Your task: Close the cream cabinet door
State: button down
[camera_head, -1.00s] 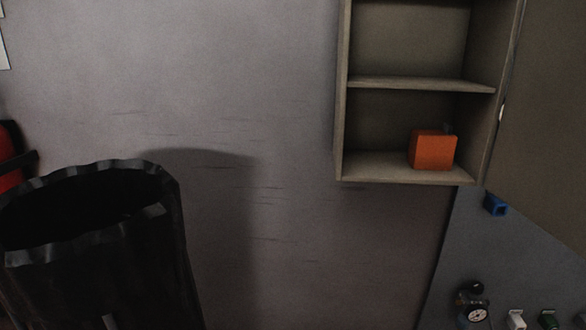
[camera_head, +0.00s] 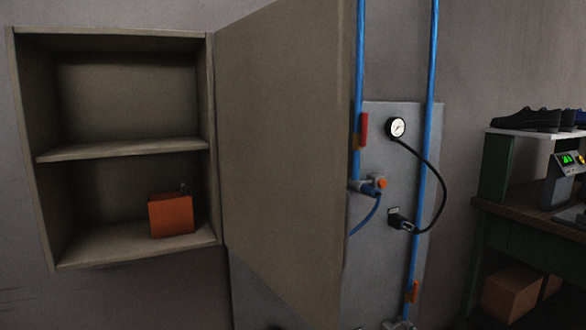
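The cream cabinet (camera_head: 122,151) hangs on the wall at the left of the head view, with its inside showing. Its door (camera_head: 285,150) is hinged on the cabinet's right side and stands wide open, swung out toward me. An orange box (camera_head: 171,215) sits on the cabinet floor under the middle shelf, clear of the door. My gripper is not in this view.
Right of the door are blue pipes (camera_head: 423,150), a gauge (camera_head: 397,127) and a black hose on a grey wall panel. A green workbench (camera_head: 515,235) with dark shoes (camera_head: 526,119) and a lit display stands at the far right. Cardboard boxes (camera_head: 510,291) sit beneath it.

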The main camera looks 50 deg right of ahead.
aim_at(283, 68)
jog(key=l, duration=0.6)
jog(key=k+l+u, duration=0.1)
jog(key=l, duration=0.5)
jog(key=i+l, duration=0.1)
jog(key=l, duration=0.95)
jog(key=k+l+u, duration=0.1)
jog(key=k+u, duration=0.15)
jog(key=k, duration=0.75)
